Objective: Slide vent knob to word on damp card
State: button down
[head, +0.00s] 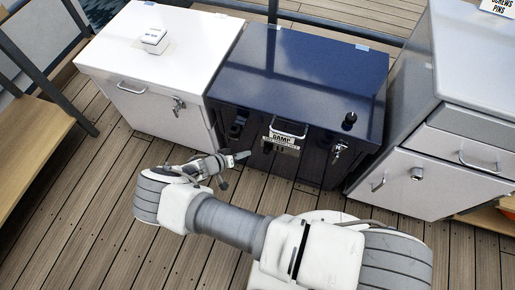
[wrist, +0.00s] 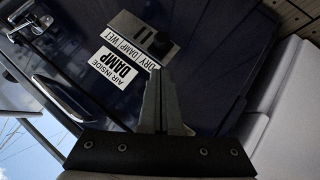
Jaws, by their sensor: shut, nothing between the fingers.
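The damp card (wrist: 118,68) is white, reads "AIR INSIDE DAMP", and is on the front of a dark blue locker; it also shows in the head view (head: 284,140). Beside it in the wrist view is a label strip (wrist: 165,56) reading "DRY DAMP WET". A dark vent plate with a ridged knob (wrist: 160,42) is next to the strip; I cannot tell which word the knob lines up with. My gripper (wrist: 159,72) is shut and empty, its tips overlapping the strip's lower edge in the picture. In the head view my gripper (head: 243,155) is left of the card.
The blue locker (head: 300,65) has a handle (head: 290,129) above the card and a latch (head: 338,149) to the right. A white locker (head: 160,55) stands left and a grey cabinet (head: 450,125) right.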

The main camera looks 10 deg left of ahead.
jog(key=b, duration=0.3)
send_near(268, 146)
jog(key=x, duration=0.4)
jog(key=shift+w+f, duration=0.2)
